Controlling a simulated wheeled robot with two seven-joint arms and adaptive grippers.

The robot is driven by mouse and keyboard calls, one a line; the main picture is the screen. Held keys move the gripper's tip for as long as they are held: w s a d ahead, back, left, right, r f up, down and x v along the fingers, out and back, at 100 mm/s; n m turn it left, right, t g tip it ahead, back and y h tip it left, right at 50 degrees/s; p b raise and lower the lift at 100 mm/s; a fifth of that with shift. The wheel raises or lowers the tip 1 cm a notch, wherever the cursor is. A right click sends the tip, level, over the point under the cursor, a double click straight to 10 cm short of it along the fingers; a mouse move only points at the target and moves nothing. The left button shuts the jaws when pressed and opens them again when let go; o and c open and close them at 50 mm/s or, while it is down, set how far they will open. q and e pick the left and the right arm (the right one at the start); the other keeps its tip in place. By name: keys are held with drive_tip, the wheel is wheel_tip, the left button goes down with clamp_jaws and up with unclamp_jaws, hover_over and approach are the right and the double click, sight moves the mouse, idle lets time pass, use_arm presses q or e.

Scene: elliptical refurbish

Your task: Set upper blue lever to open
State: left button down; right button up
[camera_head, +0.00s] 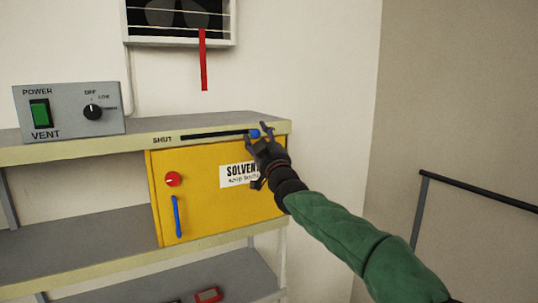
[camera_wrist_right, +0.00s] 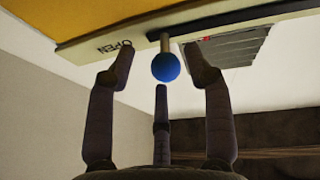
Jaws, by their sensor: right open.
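The upper blue lever (camera_head: 254,133) is a blue ball knob at the right end of a dark slot (camera_head: 205,135) in the shelf's front edge. SHUT is printed left of the slot. In the right wrist view the blue knob (camera_wrist_right: 165,67) sits on a short stem at the slot's end beside the OPEN label (camera_wrist_right: 115,47). My right gripper (camera_head: 258,135) is open, its fingers spread around the knob. No finger clearly touches it. The gripper hides the OPEN label in the head view. My left gripper is out of view.
Below is a yellow SOLVENT cabinet (camera_head: 200,205) with a red knob (camera_head: 173,179) and a lower blue handle (camera_head: 177,216). A grey VENT box (camera_head: 68,112) stands on the shelf at left. A red strip (camera_head: 203,60) hangs from a wall vent. A dark rail (camera_head: 478,190) is at right.

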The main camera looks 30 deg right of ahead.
drive_tip(key=v, duration=0.9)
drive_tip(key=shift+s, duration=0.4)
drive_tip(key=shift+f, duration=0.2)
